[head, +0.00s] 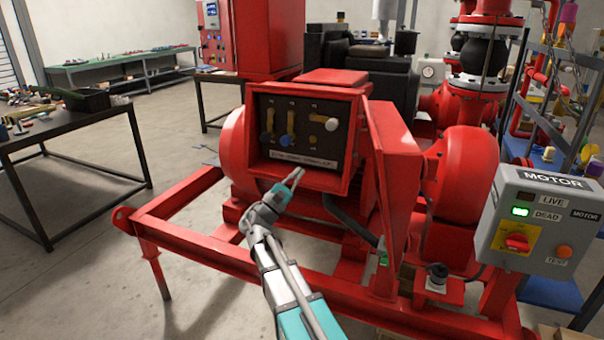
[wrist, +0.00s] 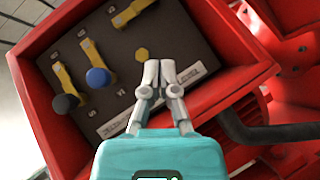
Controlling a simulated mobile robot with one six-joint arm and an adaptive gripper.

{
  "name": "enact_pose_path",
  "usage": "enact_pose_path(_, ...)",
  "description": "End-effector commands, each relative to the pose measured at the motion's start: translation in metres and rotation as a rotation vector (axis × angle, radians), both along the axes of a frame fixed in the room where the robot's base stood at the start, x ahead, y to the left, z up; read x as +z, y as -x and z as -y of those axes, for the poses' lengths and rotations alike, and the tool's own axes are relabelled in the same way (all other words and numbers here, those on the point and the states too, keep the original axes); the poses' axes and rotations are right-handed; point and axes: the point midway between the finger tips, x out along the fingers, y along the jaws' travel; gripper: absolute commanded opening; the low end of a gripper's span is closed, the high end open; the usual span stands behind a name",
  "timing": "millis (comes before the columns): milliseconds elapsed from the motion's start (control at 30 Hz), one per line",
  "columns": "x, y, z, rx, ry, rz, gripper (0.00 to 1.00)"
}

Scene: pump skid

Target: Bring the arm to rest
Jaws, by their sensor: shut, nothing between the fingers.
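My gripper (head: 296,174) is shut and empty, in front of the lower edge of the open red terminal box (head: 352,140). In the wrist view my gripper (wrist: 159,66) points at the box's dark terminal board (wrist: 125,50), with its two fingers together. I cannot tell the exact gap between the fingertips and the board. The board carries yellow metal links, a black knob (wrist: 66,103), a blue knob (wrist: 98,77) and a bare yellow hex stud (wrist: 141,54). A white knob (head: 331,124) shows on the board's right side in the head view.
A grey motor switch box (head: 536,230) with a red switch and a lit green lamp stands at right. The red skid frame (head: 190,262) runs below my arm. A black table (head: 75,130) stands at left, with open floor between. A black cable (wrist: 262,132) leaves the box below.

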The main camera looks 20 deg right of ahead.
Motion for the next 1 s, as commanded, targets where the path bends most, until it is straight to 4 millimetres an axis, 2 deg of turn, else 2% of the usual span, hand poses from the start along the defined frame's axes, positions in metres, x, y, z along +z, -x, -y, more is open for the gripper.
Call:
enact_pose_path(667, -0.005, 0.004, 0.005, 0.000, -0.034, 0.007, 0.00)
enact_pose_path(867, -0.025, 0.016, 0.022, 0.003, -0.177, 0.041, 0.00)
enact_pose_path(1000, -0.050, 0.030, 0.037, 0.003, -0.340, 0.080, 0.00)
